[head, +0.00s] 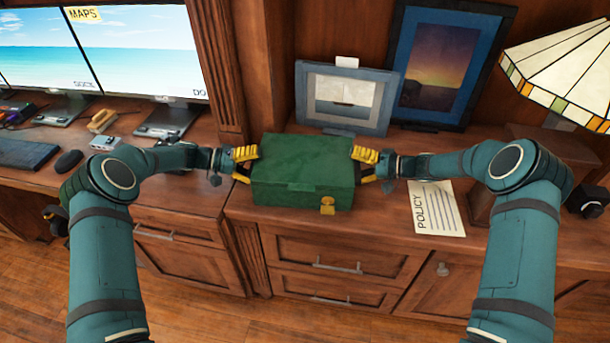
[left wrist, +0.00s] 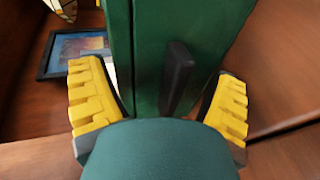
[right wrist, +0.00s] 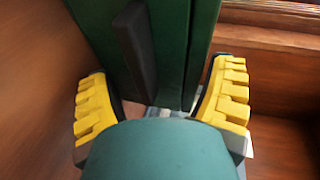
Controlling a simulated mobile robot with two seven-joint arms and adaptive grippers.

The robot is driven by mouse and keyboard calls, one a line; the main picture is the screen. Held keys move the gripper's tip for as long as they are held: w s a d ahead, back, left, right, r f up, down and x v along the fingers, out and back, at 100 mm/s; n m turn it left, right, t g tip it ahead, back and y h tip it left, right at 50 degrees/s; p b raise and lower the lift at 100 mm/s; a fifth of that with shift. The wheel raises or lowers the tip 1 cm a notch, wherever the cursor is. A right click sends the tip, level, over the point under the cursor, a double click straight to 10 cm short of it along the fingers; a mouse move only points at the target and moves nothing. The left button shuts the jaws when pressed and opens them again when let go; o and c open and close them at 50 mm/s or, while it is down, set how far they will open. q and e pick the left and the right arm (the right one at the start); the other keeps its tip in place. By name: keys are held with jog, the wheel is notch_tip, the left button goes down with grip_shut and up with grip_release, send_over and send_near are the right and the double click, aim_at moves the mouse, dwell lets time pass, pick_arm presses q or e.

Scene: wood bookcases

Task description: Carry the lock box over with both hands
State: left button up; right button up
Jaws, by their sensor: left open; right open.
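The green lock box (head: 302,172) with a yellow latch (head: 327,205) sits on the wooden cabinet top in the head view. My left gripper (head: 243,165) is open at the box's left end. In the left wrist view its yellow fingers (left wrist: 160,95) stand on either side of a dark handle (left wrist: 178,75) on the box. My right gripper (head: 366,167) is open at the box's right end. In the right wrist view its fingers (right wrist: 163,95) stand on either side of another dark handle (right wrist: 136,45). I cannot tell whether any finger touches the box.
Two framed pictures (head: 343,98) (head: 438,62) stand behind the box. A policy sheet (head: 436,208) lies to its right, near a stained-glass lamp (head: 560,65). Monitors (head: 150,50), a keyboard (head: 25,153) and a mouse (head: 68,161) are on the left desk.

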pick_arm(q)
jog(key=shift+c, duration=0.4)
pick_arm(e)
jog(key=shift+c, duration=0.3)
